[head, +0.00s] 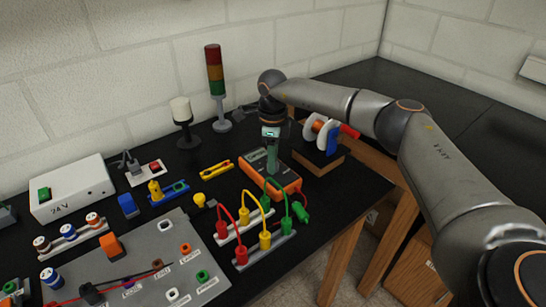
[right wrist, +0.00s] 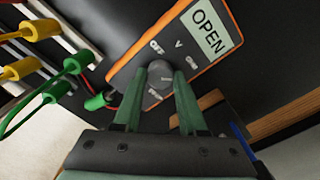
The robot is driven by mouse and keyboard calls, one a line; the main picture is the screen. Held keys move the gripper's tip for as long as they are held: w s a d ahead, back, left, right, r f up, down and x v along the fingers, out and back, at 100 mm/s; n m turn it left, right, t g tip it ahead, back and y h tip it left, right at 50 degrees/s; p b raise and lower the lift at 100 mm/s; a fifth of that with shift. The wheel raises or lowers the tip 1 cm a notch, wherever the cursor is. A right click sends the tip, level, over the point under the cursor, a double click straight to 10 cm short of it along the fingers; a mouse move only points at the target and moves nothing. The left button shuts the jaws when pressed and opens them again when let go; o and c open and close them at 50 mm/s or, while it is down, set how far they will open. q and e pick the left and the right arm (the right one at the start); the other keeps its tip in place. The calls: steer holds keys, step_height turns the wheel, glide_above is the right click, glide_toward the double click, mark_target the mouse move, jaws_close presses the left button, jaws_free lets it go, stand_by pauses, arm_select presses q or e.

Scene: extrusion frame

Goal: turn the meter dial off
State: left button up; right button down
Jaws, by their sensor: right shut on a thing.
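The orange and dark meter (head: 285,178) lies on the black bench, in the middle of the head view. In the right wrist view the meter (right wrist: 222,62) shows a display (right wrist: 207,28) reading "OPEN", with "OFF", "V" and other small labels around its dial. The grey round dial (right wrist: 160,75) sits between the green fingers of my right gripper (right wrist: 159,86), which is shut on it. In the head view my right gripper (head: 271,158) points down over the meter. I cannot tell where the dial's mark points. My left gripper is not in view.
Red, yellow and green leads (head: 264,222) arch close in front of the meter. A wooden-based coil device (head: 319,160) stands just right of it. A signal tower (head: 216,85) stands behind, and a grey panel (head: 140,255) lies at front left.

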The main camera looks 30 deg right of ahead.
steer(key=n, duration=0.5)
steer(key=shift+n, duration=0.3)
steer(key=n, duration=1)
steer(key=shift+n, duration=0.4)
steer(key=shift+n+b, duration=0.35)
steer(key=shift+n, duration=1.95)
steer(key=shift+c, duration=2.3)
jaws_free()
step_height(320, 180, up, 13)
steer(key=shift+f+b, duration=0.2)
steer(key=shift+b, duration=0.25)
